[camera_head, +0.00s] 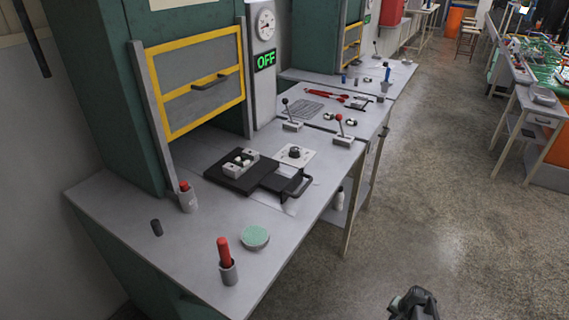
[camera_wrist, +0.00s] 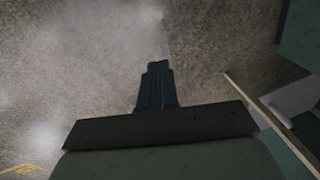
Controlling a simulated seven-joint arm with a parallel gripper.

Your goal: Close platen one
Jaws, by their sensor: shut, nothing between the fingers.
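The near green press (camera_head: 118,95) has a yellow-framed guard (camera_head: 195,82) raised, with a dark opening below it. In front of it a black plate (camera_head: 230,180) with a black handle (camera_head: 297,184) sits out on the bench, bearing a light metal block (camera_head: 241,162). Two levers stand to its right, one black-knobbed (camera_head: 291,122) and one red-knobbed (camera_head: 343,136). No label tells me which part is platen one. My gripper (camera_head: 416,298) is low at the bottom right, over the floor and away from the bench. In the wrist view its fingers (camera_wrist: 157,82) are together and empty.
A knob plate (camera_head: 295,155) lies between plate and levers. The floor aisle is clear.

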